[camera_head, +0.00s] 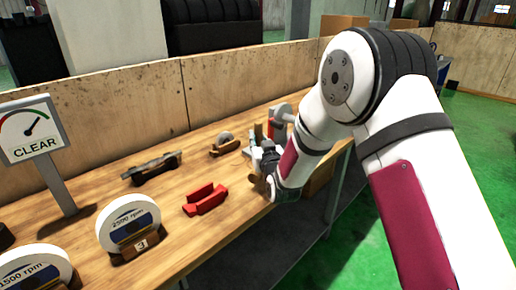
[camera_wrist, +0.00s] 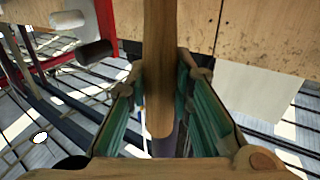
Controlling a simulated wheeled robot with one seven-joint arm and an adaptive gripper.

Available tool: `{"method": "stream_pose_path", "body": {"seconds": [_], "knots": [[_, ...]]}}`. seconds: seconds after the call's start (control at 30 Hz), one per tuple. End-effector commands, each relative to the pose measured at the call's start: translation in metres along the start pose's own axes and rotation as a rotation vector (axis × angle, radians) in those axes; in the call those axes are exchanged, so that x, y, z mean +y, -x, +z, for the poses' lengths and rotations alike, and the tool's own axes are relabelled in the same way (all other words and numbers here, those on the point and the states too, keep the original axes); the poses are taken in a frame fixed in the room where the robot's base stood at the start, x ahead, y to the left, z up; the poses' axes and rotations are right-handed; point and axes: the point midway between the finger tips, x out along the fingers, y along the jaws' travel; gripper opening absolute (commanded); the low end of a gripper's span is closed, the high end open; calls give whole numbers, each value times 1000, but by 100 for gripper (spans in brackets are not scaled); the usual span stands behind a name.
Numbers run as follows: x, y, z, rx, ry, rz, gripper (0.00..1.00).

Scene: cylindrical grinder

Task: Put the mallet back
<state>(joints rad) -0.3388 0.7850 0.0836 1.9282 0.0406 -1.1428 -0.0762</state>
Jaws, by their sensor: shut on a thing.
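The mallet shows in the wrist view as a wooden handle (camera_wrist: 160,65) that runs down from the top edge between my fingers. My gripper (camera_wrist: 160,115) is shut on this handle, with green-lined fingers on both sides of it. The mallet's head is not clear in either view. In the head view my gripper (camera_head: 262,160) is over the far right part of the bench, near its front edge. My arm and gripper hide most of what is there, and I cannot tell whether the mallet touches the bench.
On the wooden bench (camera_head: 170,235) stand a red block (camera_head: 205,199), a dark tool (camera_head: 152,168), a small wheel on a stand (camera_head: 224,144), a labelled grinding wheel (camera_head: 129,226) and a CLEAR gauge sign (camera_head: 30,130). A grey device (camera_head: 281,113) stands beyond my gripper. A plywood wall (camera_head: 230,85) runs behind.

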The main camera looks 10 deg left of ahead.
Motion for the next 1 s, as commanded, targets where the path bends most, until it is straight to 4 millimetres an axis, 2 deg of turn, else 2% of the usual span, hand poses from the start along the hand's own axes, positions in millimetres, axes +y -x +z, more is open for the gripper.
{"method": "stream_pose_path", "body": {"seconds": [0.2,0.43,0.83,0.87,0.9,0.93,1.0], "knots": [[2,-14,0,3,0,0,0],[1,-12,34,1,0,0,0],[1,-13,39,2,0,0,0],[1,-12,40,0,0,0,25],[1,-12,39,0,0,0,34],[1,-12,39,0,0,0,41],[1,-12,39,0,0,0,41]]}}
